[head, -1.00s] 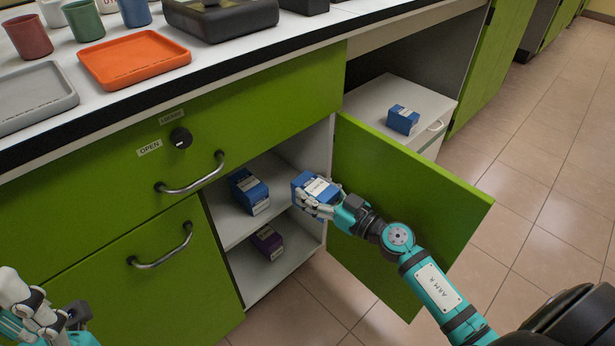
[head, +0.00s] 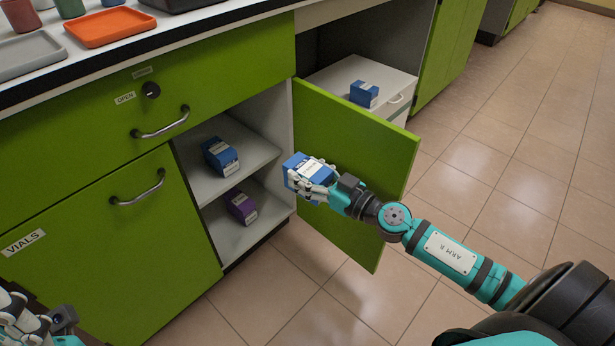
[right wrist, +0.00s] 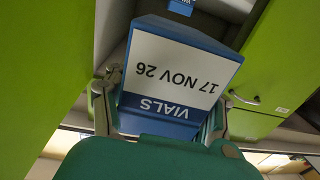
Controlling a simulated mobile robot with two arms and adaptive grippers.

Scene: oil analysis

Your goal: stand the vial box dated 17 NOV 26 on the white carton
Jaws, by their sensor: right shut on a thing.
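The vial box (head: 293,166) is blue with a white label. In the right wrist view its label (right wrist: 180,70) reads VIALS, 17 NOV 26, upside down in the picture. My right gripper (head: 313,181) is shut on it and holds it in the air by the hinge side of the open green door. My left gripper (head: 28,322) shows partly at the lower left corner; its jaw state is unclear. A white block-shaped unit with a handle (head: 397,82) stands in the open bay beyond the door; I cannot tell if it is the white carton.
The open green door (head: 375,165) stands between the held box and the bay. Another blue box (head: 364,94) sits on the white unit. A blue box (head: 220,156) and a purple box (head: 240,206) stand on the cabinet shelves. The tiled floor (head: 480,190) at right is clear.

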